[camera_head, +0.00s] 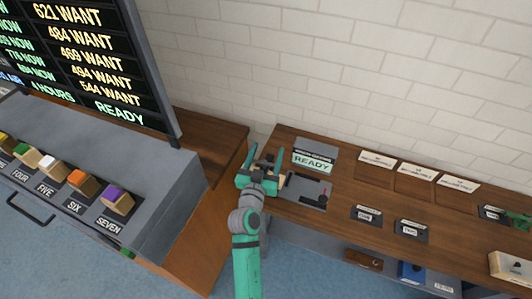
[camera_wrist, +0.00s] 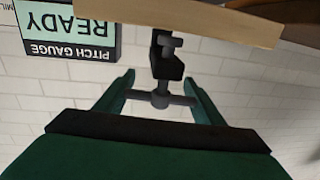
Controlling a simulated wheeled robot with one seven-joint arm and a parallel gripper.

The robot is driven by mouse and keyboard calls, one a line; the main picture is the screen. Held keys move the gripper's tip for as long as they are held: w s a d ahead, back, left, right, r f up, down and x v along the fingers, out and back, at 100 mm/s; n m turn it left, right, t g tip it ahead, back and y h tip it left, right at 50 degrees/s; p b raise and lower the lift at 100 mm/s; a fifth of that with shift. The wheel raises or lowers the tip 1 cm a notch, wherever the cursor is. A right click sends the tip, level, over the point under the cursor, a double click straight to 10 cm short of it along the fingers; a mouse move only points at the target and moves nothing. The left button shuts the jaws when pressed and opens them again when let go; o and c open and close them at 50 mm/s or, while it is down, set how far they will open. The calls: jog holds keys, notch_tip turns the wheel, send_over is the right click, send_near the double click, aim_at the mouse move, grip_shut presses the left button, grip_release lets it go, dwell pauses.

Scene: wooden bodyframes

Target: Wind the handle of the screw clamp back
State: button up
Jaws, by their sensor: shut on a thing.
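The dark screw clamp (camera_wrist: 166,62) shows in the wrist view, against the edge of a pale wooden piece (camera_wrist: 205,14). Its handle (camera_wrist: 177,99) is a grey crossbar with a round hub, lying crosswise between my fingers. My gripper (camera_wrist: 161,92) is shut on the handle, with one green finger at each end of the bar. In the head view my gripper (camera_head: 264,158) is over the left end of the wooden bench (camera_head: 342,188). There my gripper and wrist hide most of the clamp.
A "PITCH GAUGE READY" sign (camera_wrist: 70,34) stands beside the clamp; its READY face (camera_head: 313,163) shows in the head view. A dark grey plate (camera_head: 306,191) lies right of my gripper. A console with coloured blocks (camera_head: 117,200) stands left, under a large display board (camera_head: 85,55).

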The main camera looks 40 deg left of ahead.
aim_at(262, 164)
jog(key=shift+d+m+t+h, duration=0.15)
jog(key=shift+d+m+h, duration=0.1)
jog(key=shift+m+h, duration=0.85)
jog(key=shift+d+m+t+h, duration=0.25)
jog(key=shift+m+h, duration=0.3)
jog(key=shift+h, duration=0.95)
jog(key=shift+d+m+t+h, duration=0.1)
jog(key=shift+d+m+h, duration=0.2)
jog(key=shift+m+h, duration=0.8)
jog(key=shift+n, duration=0.25)
jog(key=o, duration=1.1)
jog(key=shift+w, duration=0.1)
jog(key=shift+c, duration=0.2)
jog(key=s, duration=1.1)
jog(key=shift+a, duration=0.45)
jog(key=shift+w, duration=0.1)
